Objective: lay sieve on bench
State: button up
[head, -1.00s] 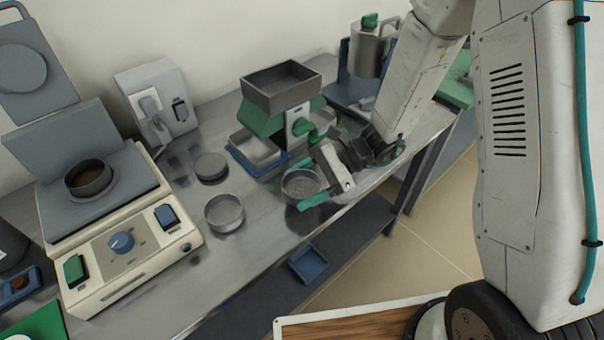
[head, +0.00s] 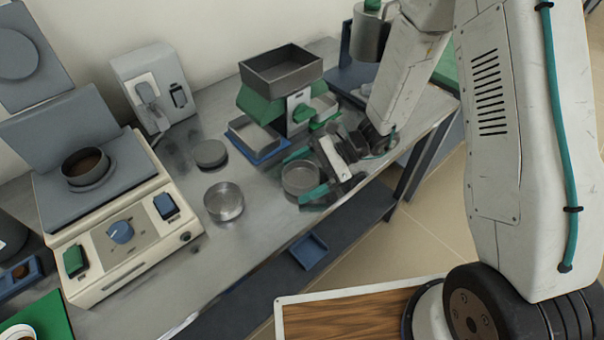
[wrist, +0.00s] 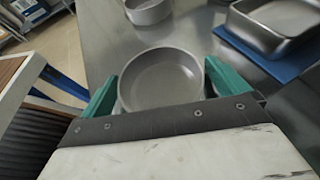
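A shallow round grey sieve (head: 300,179) is between my gripper's green fingers at the bench's front edge. It looks upright and appears to rest on the bench (head: 255,225). My gripper (head: 303,174) is low, with one finger on each side of the sieve. In the wrist view the sieve (wrist: 162,80) lies between the spread fingers (wrist: 163,76). A thin gap shows at the right finger; the left finger is very close to the rim. The sieve's underside is hidden.
A similar round dish (head: 224,201) and a flat round lid (head: 210,153) lie to the left. Behind stands a green-and-grey divider with a hopper (head: 281,72) and a metal pan on a blue base (head: 257,150). A balance (head: 120,235) stands at far left.

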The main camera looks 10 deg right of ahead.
jog(key=shift+r, duration=0.1)
jog(key=shift+w+d+r, duration=0.1)
jog(key=shift+d+r, duration=0.05)
jog(key=shift+d, duration=0.1)
jog(key=v, duration=1.1)
jog(key=shift+d+r, duration=0.15)
jog(key=shift+d, duration=0.05)
jog(key=s+d+r+n+t+h, duration=0.1)
jog(key=s+d+r+n+h, duration=0.2)
jog(key=s+r, duration=0.4)
jog(key=s+d+r+n+t+h, duration=0.1)
jog(key=s+d+r+n+h, duration=0.2)
jog(key=s+r+n+h, duration=0.2)
jog(key=s+d+r+n+t+h, duration=0.2)
jog(key=s+r+n+h, duration=0.3)
jog(key=s+r, duration=0.5)
jog(key=d+n, duration=0.1)
jog(key=n, duration=0.1)
jog(key=shift+d+n, duration=0.4)
jog(key=shift+r, duration=0.15)
